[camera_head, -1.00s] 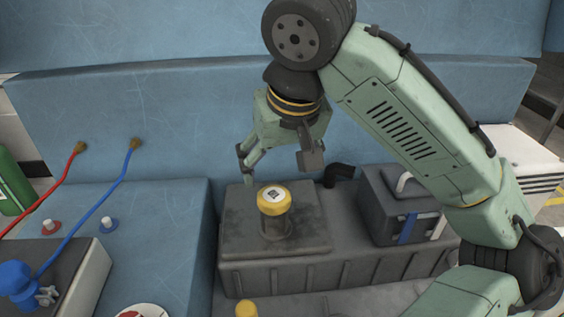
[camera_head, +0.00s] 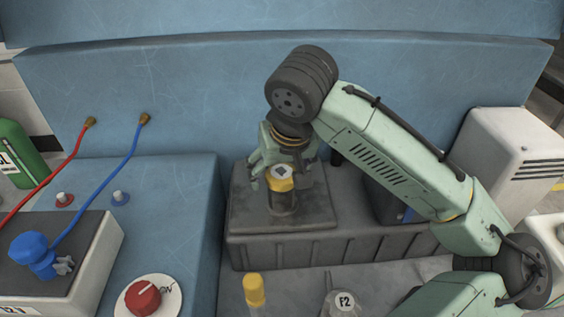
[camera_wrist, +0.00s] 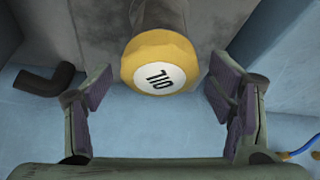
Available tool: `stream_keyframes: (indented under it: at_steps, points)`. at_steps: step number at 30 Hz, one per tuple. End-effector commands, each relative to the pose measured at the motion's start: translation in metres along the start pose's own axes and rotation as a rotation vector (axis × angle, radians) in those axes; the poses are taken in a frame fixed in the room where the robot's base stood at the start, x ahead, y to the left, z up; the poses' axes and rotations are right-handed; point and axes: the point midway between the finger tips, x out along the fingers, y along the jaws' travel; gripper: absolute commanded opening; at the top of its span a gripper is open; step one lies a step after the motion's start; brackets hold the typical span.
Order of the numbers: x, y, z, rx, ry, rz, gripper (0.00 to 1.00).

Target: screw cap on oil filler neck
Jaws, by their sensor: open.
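The yellow oil cap (camera_head: 281,178) sits on top of the dark filler neck (camera_head: 283,203), which stands upright on a grey box. In the wrist view the cap (camera_wrist: 160,66) shows its white label reading OIL, upside down, with the neck (camera_wrist: 160,14) behind it. I cannot tell how tightly the cap is seated. My gripper (camera_head: 280,180) is low over the cap, coming from behind it. In the wrist view my gripper (camera_wrist: 162,95) is open, with a dark-padded finger on each side of the cap and a gap to both.
The grey box (camera_head: 330,246) carries the neck. A dark case (camera_head: 384,203) stands to its right under my arm. A blue panel (camera_head: 90,85) rises behind. Left are a red knob (camera_head: 143,297) and a blue valve (camera_head: 34,252). A yellow-topped item (camera_head: 254,290) is in front.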

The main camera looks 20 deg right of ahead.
Motion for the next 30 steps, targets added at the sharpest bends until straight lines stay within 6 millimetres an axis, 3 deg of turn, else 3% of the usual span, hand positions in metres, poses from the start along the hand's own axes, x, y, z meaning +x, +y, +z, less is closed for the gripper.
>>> stream_keyframes:
  at_steps: [6, 30]
  points:
    - [0.0003, 0.0001, 0.0002, 0.000, 0.000, 0.000, 0.75]
    - [0.0000, 0.0001, 0.0002, 0.001, -0.001, 0.000, 0.24]
